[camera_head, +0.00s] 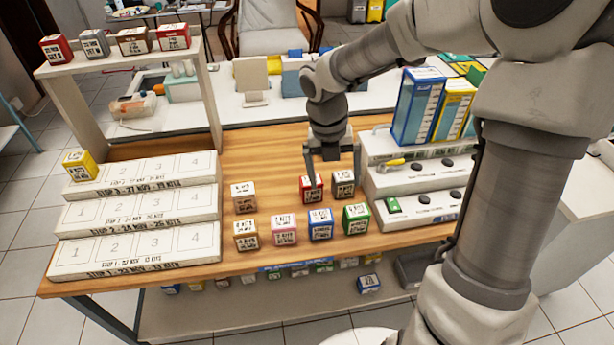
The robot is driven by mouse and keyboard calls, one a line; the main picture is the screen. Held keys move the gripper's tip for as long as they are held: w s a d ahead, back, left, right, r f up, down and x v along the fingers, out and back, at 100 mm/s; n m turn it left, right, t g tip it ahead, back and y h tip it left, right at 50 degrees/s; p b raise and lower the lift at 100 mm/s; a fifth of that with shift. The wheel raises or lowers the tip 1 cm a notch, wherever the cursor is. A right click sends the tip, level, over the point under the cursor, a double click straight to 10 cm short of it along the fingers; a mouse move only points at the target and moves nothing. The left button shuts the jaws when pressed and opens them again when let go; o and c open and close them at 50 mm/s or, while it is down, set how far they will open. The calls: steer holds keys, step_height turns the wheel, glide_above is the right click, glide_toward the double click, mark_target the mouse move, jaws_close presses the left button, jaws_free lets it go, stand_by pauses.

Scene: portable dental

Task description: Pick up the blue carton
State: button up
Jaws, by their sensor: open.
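The blue carton (320,225) stands upright on the wooden table, in the front row between a pink carton (284,230) and a green carton (356,218). A red carton (311,189) stands just behind it. My gripper (334,180) is open and points down behind the blue carton. Its fingers appear over the red carton and a dark brown carton (343,184), partly covering them; whether they touch these cannot be told. Nothing shows held between the fingers.
Two tan cartons (243,197) stand left of these rows. Numbered white steps (137,248) fill the table's left, with a yellow carton (79,165) on top. A white tiered unit (408,179) with tall boxes (417,106) stands right. Bare wood (262,155) lies behind the cartons.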

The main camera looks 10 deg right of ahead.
steer(key=n+y+b, duration=0.1)
steer(key=n+y, duration=0.1)
glide_above(322, 219)
step_height(322, 219, down, 4)
step_height(322, 219, down, 11)
steer(key=b, duration=0.3)
steer(key=shift+b, duration=0.35)
steer(key=shift+w+f+b, duration=0.2)
steer(key=shift+f+b, duration=0.1)
steer(key=shift+f, duration=0.7)
steer(key=shift+w+f+b, duration=0.15)
steer(key=shift+f+b, duration=0.2)
steer(key=shift+f, duration=0.7)
steer(key=shift+w+f+b, duration=0.2)
steer(key=shift+f+b, duration=0.1)
steer(key=shift+f, duration=0.7)
steer(key=c, duration=1.3)
steer(key=shift+r, duration=0.15)
